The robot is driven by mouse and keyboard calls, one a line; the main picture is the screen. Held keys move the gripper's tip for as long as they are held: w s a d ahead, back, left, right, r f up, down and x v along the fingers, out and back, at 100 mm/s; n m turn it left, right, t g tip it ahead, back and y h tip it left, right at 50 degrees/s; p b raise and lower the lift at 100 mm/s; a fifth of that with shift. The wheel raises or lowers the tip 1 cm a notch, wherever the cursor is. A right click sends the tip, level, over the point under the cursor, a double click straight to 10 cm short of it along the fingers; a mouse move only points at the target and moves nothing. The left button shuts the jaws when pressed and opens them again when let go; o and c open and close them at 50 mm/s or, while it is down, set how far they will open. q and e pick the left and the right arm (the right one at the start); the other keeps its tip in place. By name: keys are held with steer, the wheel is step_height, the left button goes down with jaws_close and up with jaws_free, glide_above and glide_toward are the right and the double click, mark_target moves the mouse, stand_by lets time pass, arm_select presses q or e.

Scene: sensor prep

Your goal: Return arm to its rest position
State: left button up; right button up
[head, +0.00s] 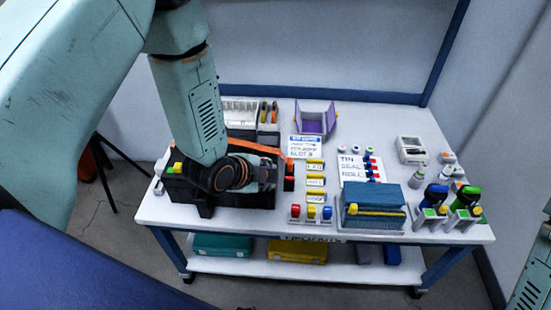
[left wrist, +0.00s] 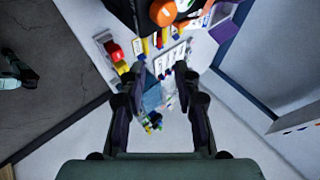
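My left arm comes in from the left in the head view and reaches down over the left part of the white workbench (head: 375,262). My left gripper (head: 268,176) is in front of a black toolbox (head: 238,199) with an orange edge and hides part of it. In the left wrist view its two fingers (left wrist: 160,73) stand apart with nothing between them, and the bench top shows beyond them. Only a pale green link of my right arm shows at the right edge of the head view; my right gripper is outside the picture.
A blue box (head: 373,205) with a yellow bar stands at the bench's front. A labelled card (head: 357,168), a purple open bin (head: 316,120) and a grey device (head: 411,149) lie behind. Blue and green-topped tools (head: 466,196) stand right. A lower shelf holds a yellow case (head: 297,252).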

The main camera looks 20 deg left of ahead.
arm_select(q)
steer(key=s+a+f+n+g+y, duration=0.1)
steer(key=s+n, duration=0.4)
steer(key=s, duration=0.5)
steer(key=s+a+f+n+g, duration=0.1)
steer(key=s+f+n+g, duration=0.3)
steer(key=s, duration=0.7)
steer(key=s+a+f+n+g+y, duration=0.1)
steer(key=s+f+n+g, duration=0.2)
steer(key=s, duration=0.7)
step_height(320, 180, down, 2)
steer(key=n, duration=0.4)
steer(key=shift+s+n+y, duration=0.25)
steer(key=shift+n+y, duration=0.05)
steer(key=shift+n, duration=0.1)
